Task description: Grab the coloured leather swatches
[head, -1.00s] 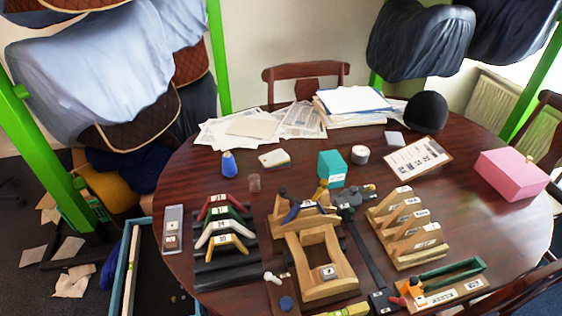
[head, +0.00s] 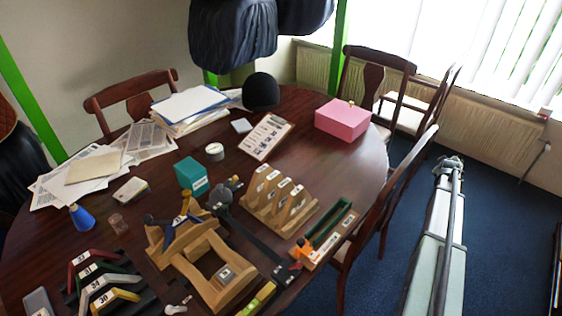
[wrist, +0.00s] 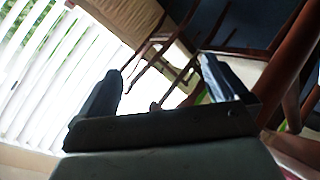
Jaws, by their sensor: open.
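I cannot make out any coloured leather swatches in the head view or the wrist view. My gripper (wrist: 162,72) shows in the wrist view with its two dark fingers spread apart and nothing between them. It is away from the table's objects, with chairs and window blinds behind it. On the table in the head view, a clipboard (head: 264,138) carries a sheet with dark marks too small to read. A closed pink box (head: 343,121) stands at the table's right side.
The round dark table (head: 318,160) bears a wooden saddle-tree frame (head: 180,250), a slotted wooden rack (head: 278,200), coloured angled plates (head: 105,287), a teal box (head: 191,176), papers (head: 92,166) and a black helmet (head: 261,91). Chairs (head: 380,75) stand close around it.

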